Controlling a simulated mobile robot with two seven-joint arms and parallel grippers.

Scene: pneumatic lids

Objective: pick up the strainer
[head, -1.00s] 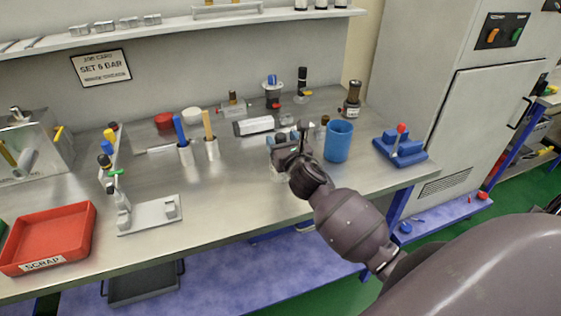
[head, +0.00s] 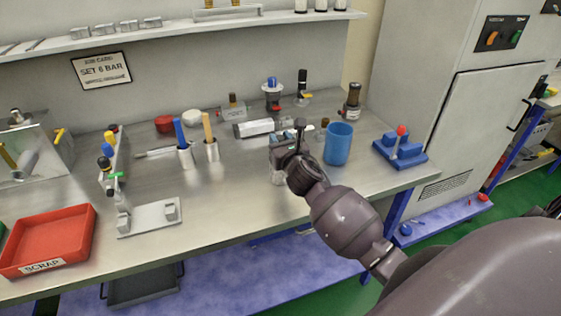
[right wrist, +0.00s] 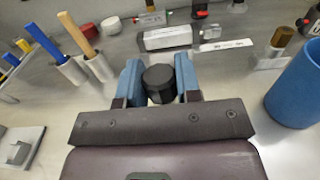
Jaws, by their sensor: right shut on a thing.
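My right gripper (head: 284,146) is low over the bench, left of the blue cup. In the right wrist view its two blue fingers (right wrist: 158,74) stand on either side of a part with a round black top (right wrist: 159,84), and they are shut on it. My left gripper is not in view.
The blue cup (head: 338,144) stands close right of the gripper. A brown-topped part (right wrist: 279,42) stands nearby. Behind lies a pale block (head: 254,128). Handled tools in holders (head: 211,148) stand left. A red scrap tray (head: 49,240) is far left. The front middle bench is clear.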

